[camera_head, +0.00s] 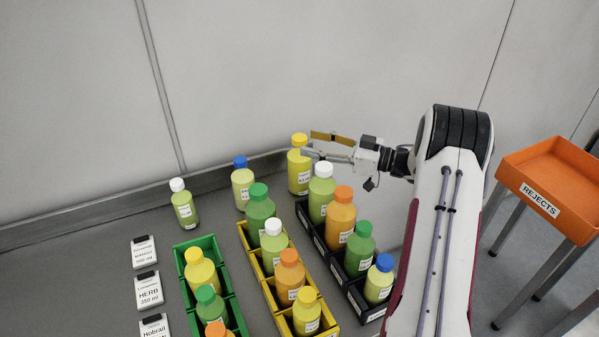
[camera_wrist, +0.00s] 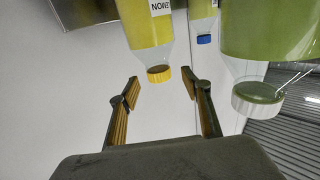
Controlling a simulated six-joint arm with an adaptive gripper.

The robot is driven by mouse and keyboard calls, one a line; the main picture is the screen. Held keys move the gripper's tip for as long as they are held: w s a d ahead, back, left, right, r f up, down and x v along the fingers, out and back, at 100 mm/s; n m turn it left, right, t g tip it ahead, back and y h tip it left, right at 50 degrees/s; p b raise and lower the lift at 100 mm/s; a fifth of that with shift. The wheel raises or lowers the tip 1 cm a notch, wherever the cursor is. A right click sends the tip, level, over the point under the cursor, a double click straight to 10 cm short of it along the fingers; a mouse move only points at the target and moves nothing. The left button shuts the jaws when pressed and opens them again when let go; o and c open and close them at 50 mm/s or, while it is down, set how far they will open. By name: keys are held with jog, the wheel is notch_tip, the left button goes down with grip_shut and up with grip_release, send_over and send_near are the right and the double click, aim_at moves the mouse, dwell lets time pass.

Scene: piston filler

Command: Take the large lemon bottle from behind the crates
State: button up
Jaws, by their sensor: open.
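The large lemon bottle (camera_head: 298,172), yellow with a yellow cap, stands upright on the bench behind the black crate (camera_head: 374,313). My gripper (camera_head: 308,144) is open at about cap height, just right of the bottle, its fingers pointing left toward it. In the wrist view, which is upside down, the lemon bottle (camera_wrist: 150,28) shows its label, and its yellow cap appears at the gap between my open fingertips (camera_wrist: 160,78). Nothing is held. I cannot tell whether either finger touches the bottle.
A green bottle with white cap (camera_head: 321,195) stands close by at the back of the black crate. A blue-capped bottle (camera_head: 243,188) and a small white-capped bottle (camera_head: 184,208) stand behind the crates. Yellow (camera_head: 246,237) and green (camera_head: 182,277) crates hold bottles. An orange rejects tray (camera_head: 550,170) is right.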

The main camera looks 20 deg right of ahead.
aim_at(299, 137)
jog(key=shift+x, duration=2.35)
jog(key=shift+r, duration=0.2)
jog(key=shift+r, duration=0.1)
grip_shut()
